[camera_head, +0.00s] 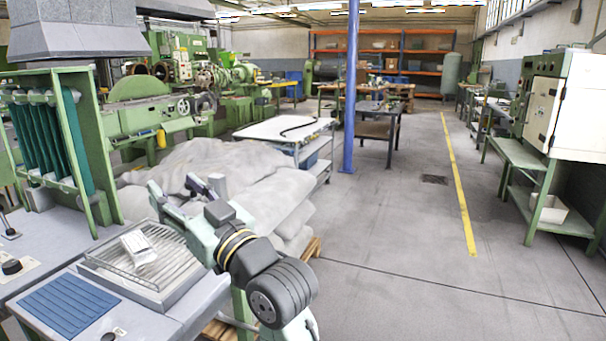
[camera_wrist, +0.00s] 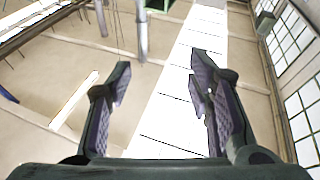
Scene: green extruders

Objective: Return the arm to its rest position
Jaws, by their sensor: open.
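My arm reaches in from the bottom of the head view and bends up to the left. My gripper (camera_head: 190,187) is raised in front of the grey covered heap. In the wrist view my gripper (camera_wrist: 160,85) is open, with its two dark ridged fingers wide apart and nothing between them. Beyond the fingers the wrist view shows the ceiling, with bright skylight panels (camera_wrist: 178,110) and windows at the right. The finger details are small in the head view.
A metal rack tray (camera_head: 165,285) with a small white item (camera_head: 138,246) sits on the grey workbench at lower left, close to my arm. A green-framed machine (camera_head: 75,150) stands behind it. A blue post (camera_head: 351,90) stands mid-room.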

